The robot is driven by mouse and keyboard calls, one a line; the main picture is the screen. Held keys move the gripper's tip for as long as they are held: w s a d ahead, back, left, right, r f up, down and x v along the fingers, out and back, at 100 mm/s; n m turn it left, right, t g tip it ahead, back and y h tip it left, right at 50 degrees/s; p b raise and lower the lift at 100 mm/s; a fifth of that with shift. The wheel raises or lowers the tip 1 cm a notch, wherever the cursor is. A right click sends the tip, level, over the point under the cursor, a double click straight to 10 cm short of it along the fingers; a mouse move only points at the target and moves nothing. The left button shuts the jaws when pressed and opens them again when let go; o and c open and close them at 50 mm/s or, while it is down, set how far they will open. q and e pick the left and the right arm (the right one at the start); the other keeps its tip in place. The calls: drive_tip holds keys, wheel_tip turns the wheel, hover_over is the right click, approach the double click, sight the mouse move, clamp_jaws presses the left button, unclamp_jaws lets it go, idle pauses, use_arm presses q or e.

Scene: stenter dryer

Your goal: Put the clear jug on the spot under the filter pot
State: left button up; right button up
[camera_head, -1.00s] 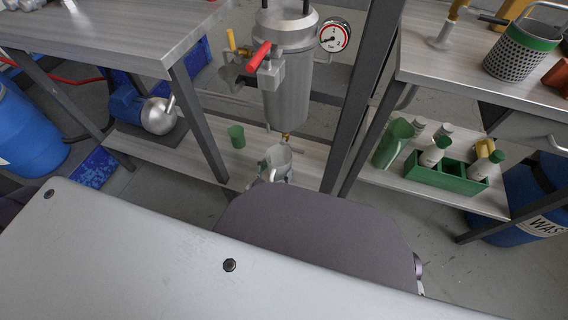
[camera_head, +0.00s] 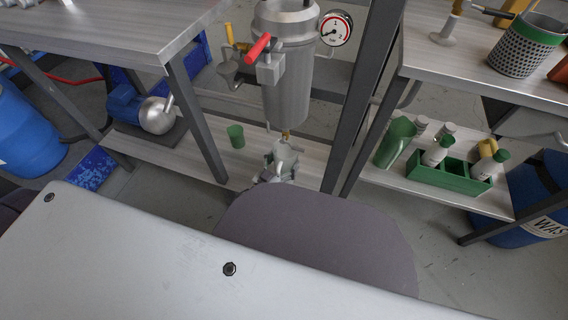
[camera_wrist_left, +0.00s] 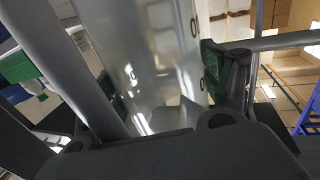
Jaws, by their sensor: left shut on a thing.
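The filter pot (camera_head: 287,85) is a tall grey metal vessel with a red-handled valve and a brass outlet (camera_head: 286,134) at its bottom. The clear jug (camera_head: 284,158) stands upright low down, close under the outlet, at the lower shelf. My left gripper (camera_head: 272,172) is at the jug's near side and shut on it. In the left wrist view the jug's clear wall (camera_wrist_left: 160,70) fills the middle, between the gripper's fingers. The spot under the pot cannot be made out; jug and gripper cover that area. My right gripper is not in view.
A green cup (camera_head: 236,136) stands on the lower shelf (camera_head: 195,160) left of the jug. A dark upright post (camera_head: 362,90) rises right of the pot. A green crate (camera_head: 450,176) with bottles and a green jug (camera_head: 395,141) sit on the right shelf.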

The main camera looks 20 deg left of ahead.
use_arm(q)
drive_tip(key=shift+f, duration=0.3)
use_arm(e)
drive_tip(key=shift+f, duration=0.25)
use_arm(q)
drive_tip(key=o, duration=1.1)
drive_tip(key=shift+c, duration=0.2)
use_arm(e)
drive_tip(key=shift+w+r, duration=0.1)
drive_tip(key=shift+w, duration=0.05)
use_arm(q)
drive_tip(key=shift+r, duration=0.1)
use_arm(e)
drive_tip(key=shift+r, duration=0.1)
use_arm(q)
drive_tip(key=p+v, duration=0.3)
drive_tip(key=v, duration=0.9)
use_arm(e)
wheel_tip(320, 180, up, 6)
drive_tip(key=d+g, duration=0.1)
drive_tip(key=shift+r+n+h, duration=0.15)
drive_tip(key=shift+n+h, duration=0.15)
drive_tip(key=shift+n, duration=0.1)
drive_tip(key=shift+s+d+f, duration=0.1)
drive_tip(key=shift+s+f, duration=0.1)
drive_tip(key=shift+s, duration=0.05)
